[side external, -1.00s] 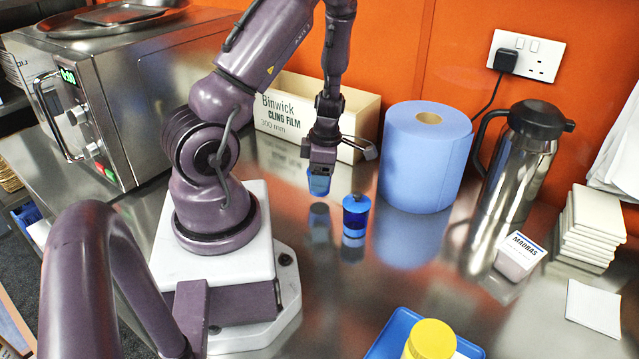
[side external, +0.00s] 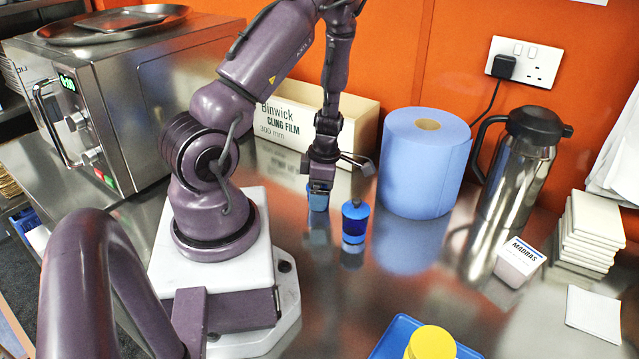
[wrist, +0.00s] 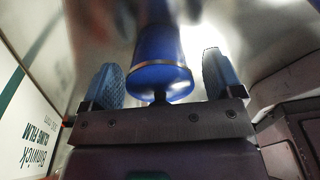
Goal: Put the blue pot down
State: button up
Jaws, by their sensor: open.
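The blue pot (side external: 355,224), a small dark blue jar with a lid and knob, stands upright on the steel counter in the side view. My gripper (side external: 319,204), with blue finger pads, points down just left of it, low over the counter, with a gap between them. In the wrist view the blue pot (wrist: 160,52) appears between the two spread fingers of my gripper (wrist: 162,72), its pale rim band and knob towards the palm. Neither finger touches it there. My gripper is open and empty.
A blue paper roll (side external: 424,165) stands behind the pot, right. A cling film box (side external: 282,128) is behind my gripper. A steel flask (side external: 518,172), Madras tub (side external: 519,262) and white tile stack (side external: 592,232) are right. A blue tray (side external: 391,343) with a yellow-lidded jar (side external: 431,344) is in front.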

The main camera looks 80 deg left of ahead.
notch_tip(320, 180, up, 12)
jog(key=w, duration=0.1)
jog(key=w+d+r+m+t, duration=0.2)
jog(key=w+d+r+m, duration=0.3)
jog(key=d+r+m, duration=0.3)
jog(key=s+d+r+m+t, duration=0.2)
jog(key=d+r+m, duration=0.4)
jog(key=m, duration=0.7)
jog(key=s+d+r+m+t, duration=0.3)
jog(key=d+r+m, duration=0.3)
jog(key=d+m, duration=0.3)
jog(key=m, duration=0.4)
jog(key=shift+s+d+r, duration=0.25)
jog(key=shift+s+r, duration=0.1)
